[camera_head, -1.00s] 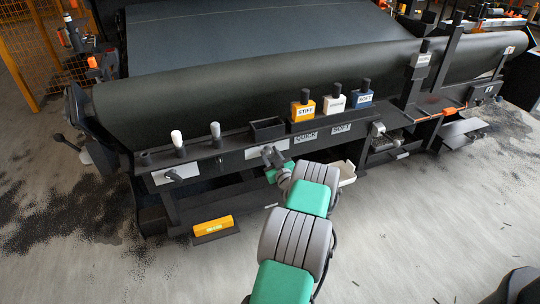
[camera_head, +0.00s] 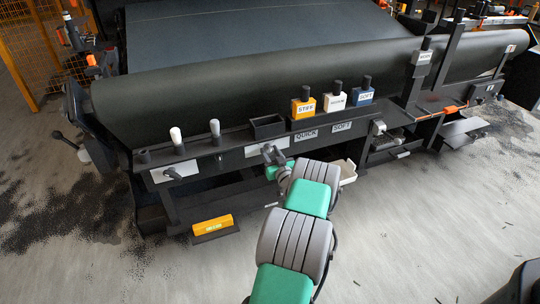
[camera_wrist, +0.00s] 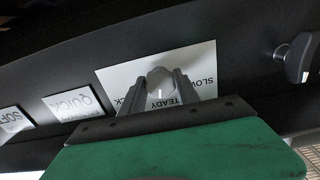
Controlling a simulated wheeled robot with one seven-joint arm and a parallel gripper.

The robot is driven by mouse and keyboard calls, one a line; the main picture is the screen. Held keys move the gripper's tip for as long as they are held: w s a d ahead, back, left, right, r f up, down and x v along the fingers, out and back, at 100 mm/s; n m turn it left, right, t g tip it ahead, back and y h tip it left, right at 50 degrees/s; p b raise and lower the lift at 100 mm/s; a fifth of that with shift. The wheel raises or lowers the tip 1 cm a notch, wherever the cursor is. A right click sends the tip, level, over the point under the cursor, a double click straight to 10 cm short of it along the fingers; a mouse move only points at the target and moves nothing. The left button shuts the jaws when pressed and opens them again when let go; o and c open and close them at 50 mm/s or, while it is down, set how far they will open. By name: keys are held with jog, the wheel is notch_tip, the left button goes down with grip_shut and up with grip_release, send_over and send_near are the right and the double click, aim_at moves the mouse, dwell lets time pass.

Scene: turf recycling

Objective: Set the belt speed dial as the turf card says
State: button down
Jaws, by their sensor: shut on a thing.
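My gripper (camera_wrist: 163,92) is shut on the grey belt speed dial (camera_wrist: 160,76) on the front panel, with one finger on each side of the knob. A short white mark shows on the knob. The white dial plate (camera_wrist: 119,75) behind it shows SLOW, STEADY and the end of a third word, partly covered by my fingers. In the head view, my gripper (camera_head: 272,155) is at the plate (camera_head: 281,145) below the dark bin. Two labels to its right read QUICK (camera_head: 306,135) and SOFT (camera_head: 342,127); both also show in the wrist view.
Another knob (camera_head: 173,173) sits on a white plate to the left. Orange (camera_head: 303,108), white and blue labelled blocks stand on the ledge, beside the dark bin (camera_head: 268,126). Floor in front is mostly clear.

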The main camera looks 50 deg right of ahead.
jog(key=m+b, duration=0.1)
jog(key=m, duration=0.3)
jog(key=shift+f+m+b, duration=0.1)
jog(key=shift+m+b, duration=0.2)
jog(key=shift+b, duration=0.1)
jog(key=shift+m+b, duration=0.4)
jog(key=shift+m, duration=1.8)
jog(key=c, duration=0.9)
grip_release()
jog(key=p+v, duration=0.1)
jog(key=v, duration=0.6)
jog(key=shift+s+a+p, duration=0.2)
jog(key=shift+s+p, duration=0.15)
jog(key=shift+p, duration=0.05)
